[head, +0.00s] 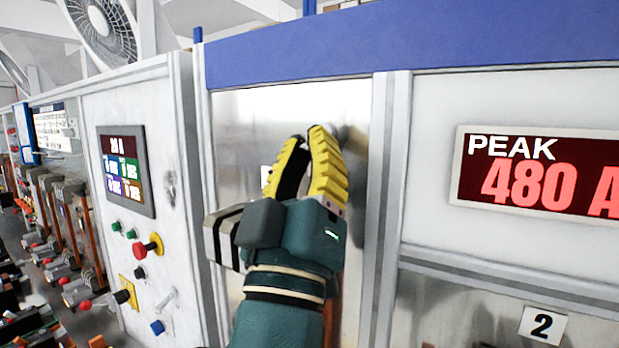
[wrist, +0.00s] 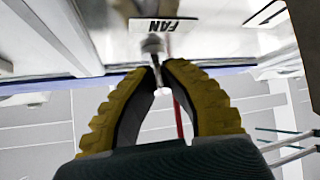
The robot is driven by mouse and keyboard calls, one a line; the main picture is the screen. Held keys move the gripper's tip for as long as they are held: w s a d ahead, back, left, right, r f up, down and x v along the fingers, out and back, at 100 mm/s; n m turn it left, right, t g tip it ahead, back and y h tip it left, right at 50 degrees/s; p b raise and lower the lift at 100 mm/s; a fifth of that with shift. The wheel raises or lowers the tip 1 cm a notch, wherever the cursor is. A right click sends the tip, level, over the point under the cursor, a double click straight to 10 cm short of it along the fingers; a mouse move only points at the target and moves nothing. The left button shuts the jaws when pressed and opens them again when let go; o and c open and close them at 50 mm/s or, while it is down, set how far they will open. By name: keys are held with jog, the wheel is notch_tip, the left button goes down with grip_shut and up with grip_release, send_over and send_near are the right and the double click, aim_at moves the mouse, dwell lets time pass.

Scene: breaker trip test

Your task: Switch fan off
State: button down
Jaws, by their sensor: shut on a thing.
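My gripper (head: 308,137) with ridged yellow fingers is raised in front of a shiny metal panel (head: 250,112) in the head view. In the wrist view my gripper (wrist: 161,69) has its fingertips closed on a small metal toggle switch (wrist: 152,44). In the head view the fingers and wrist hide the switch. A large caged fan (head: 105,28) is at the top left; I cannot tell whether it is turning.
To the left a cabinet carries a small screen (head: 126,171) and several buttons, including a red knob (head: 140,251). To the right a display (head: 545,176) reads PEAK 480 A. A number 2 plate (head: 543,325) is below it. A blue beam (head: 420,38) runs above.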

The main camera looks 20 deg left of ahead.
jog(key=shift+w+a+f+n+t+y+b, duration=0.1)
jog(key=shift+a+n+t+y+b, duration=0.05)
jog(key=shift+n+t+y+b, duration=0.35)
jog(key=c, duration=1)
grip_release()
jog(key=shift+c, duration=0.2)
jog(key=shift+f, duration=0.1)
jog(key=v, duration=1.2)
